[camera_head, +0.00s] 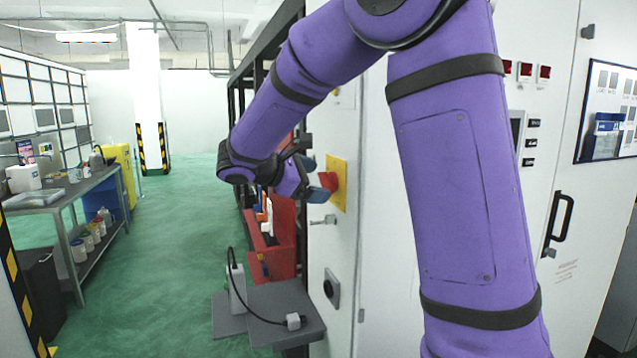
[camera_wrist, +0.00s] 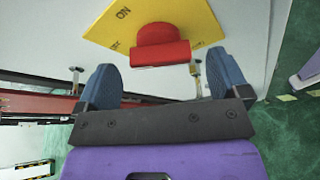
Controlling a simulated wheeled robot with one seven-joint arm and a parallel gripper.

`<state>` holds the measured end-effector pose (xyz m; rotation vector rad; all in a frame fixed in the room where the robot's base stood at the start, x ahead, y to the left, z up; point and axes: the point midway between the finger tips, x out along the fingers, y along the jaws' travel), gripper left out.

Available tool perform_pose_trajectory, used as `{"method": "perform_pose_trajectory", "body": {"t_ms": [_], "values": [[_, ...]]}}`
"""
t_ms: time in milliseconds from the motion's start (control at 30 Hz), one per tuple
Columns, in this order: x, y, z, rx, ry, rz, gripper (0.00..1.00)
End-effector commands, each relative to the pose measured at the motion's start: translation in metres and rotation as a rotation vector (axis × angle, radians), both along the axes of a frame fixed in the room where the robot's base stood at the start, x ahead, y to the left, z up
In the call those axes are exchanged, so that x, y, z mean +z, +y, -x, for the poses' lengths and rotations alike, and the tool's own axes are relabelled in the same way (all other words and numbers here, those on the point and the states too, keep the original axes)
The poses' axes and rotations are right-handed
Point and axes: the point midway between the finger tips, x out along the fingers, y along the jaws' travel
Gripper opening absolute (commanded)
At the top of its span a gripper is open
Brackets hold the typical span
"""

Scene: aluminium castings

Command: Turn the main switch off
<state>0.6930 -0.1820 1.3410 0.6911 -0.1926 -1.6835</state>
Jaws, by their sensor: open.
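The main switch is a red rotary handle (camera_head: 328,181) on a yellow plate (camera_head: 340,172), fixed to the side of the white cabinet. In the wrist view the red handle (camera_wrist: 160,48) stands out from the yellow plate (camera_wrist: 108,30), which bears the word ON and other lettering too small to read surely. My gripper (camera_head: 316,176) is close in front of the switch. In the wrist view my gripper (camera_wrist: 162,80) has its two blue fingertips wide apart, one on each side below the handle, with nothing between them. I cannot tell whether a finger touches the handle.
The white cabinet (camera_head: 390,250) has a latch (camera_head: 322,220) below the switch. A grey shelf (camera_head: 262,300) carrying a small device stands lower, beside a red holder (camera_head: 284,232). A workbench (camera_head: 72,195) stands left; the green floor (camera_head: 180,260) between is clear.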

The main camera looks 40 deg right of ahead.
Motion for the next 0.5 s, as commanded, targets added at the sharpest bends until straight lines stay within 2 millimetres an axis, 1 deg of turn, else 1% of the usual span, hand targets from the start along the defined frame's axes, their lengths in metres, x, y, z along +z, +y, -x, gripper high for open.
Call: {"method": "perform_pose_trajectory", "body": {"t_ms": [33,300,400,500], "values": [[0.003,0.009,-0.001,0.004,-0.001,-0.001,0.94],[0.020,0.056,-0.005,0.003,-0.001,0.000,0.94],[0.024,0.070,-0.006,0.004,0.000,0.000,0.94],[0.028,0.080,-0.007,0.002,0.000,0.000,0.94]]}}
